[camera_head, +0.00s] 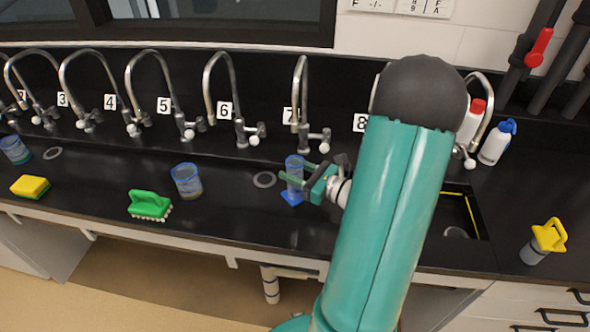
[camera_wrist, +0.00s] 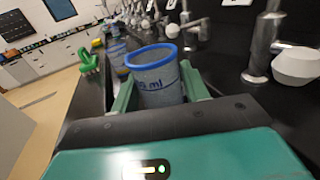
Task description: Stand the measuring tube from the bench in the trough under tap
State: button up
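The measuring tube (camera_head: 295,167) is clear with a blue rim and a blue foot. It is upright over the black worktop in front of tap 7 (camera_head: 300,100), just right of a round drain. My gripper (camera_head: 304,178) reaches in from the right with a finger on each side of the tube. In the wrist view the tube (camera_wrist: 158,85) fills the space between the fingers (camera_wrist: 160,92), which look closed against it. Its foot is hidden there. I cannot tell whether the foot touches the surface below.
A blue-rimmed beaker (camera_head: 187,181), a green brush (camera_head: 150,205) and a yellow sponge (camera_head: 30,187) stand to the left. Numbered taps line the back. On the right are a white bottle with a blue cap (camera_head: 497,143) and a yellow-handled item (camera_head: 546,240). My arm hides part of the bench.

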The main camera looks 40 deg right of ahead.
jog(key=shift+o, duration=1.1)
